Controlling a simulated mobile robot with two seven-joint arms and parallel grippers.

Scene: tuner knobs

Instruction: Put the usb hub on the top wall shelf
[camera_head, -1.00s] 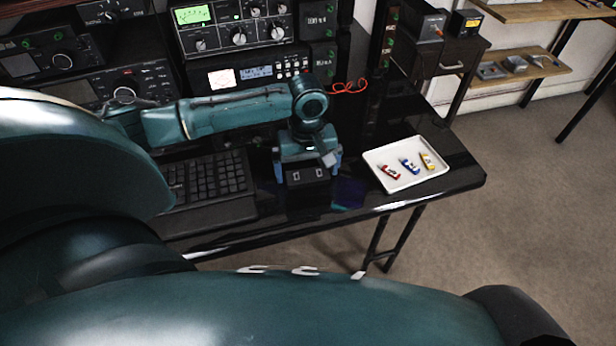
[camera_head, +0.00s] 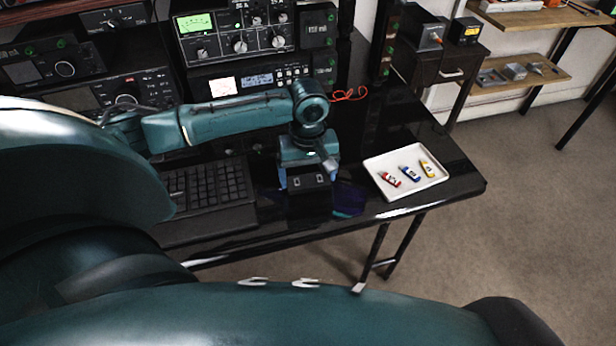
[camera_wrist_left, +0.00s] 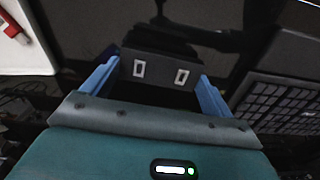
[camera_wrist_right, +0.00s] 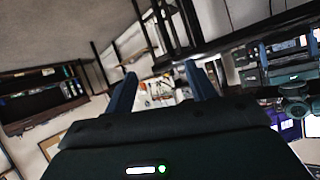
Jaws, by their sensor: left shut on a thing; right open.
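The USB hub (camera_head: 308,182) is a small black box with two pale rectangular ports on its face. My left gripper (camera_head: 309,174) is shut on it, with one blue finger on each side. The hub is over the black desk, between keyboard and white tray; whether it touches the desk I cannot tell. In the left wrist view the hub (camera_wrist_left: 160,72) sits between the fingers. Two wooden shelves are at the upper right; the upper one (camera_head: 545,20) is partly cut off by the frame. My right gripper (camera_wrist_right: 161,86) is open and empty in the right wrist view.
The white tray (camera_head: 437,180) holds red, blue and yellow small items. The keyboard (camera_head: 215,187) lies left of the hub, radio equipment (camera_head: 240,40) stands behind. The lower wooden shelf (camera_head: 550,76) carries small metal items. A dark cabinet (camera_head: 440,70) stands before the shelves. Floor at right is clear.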

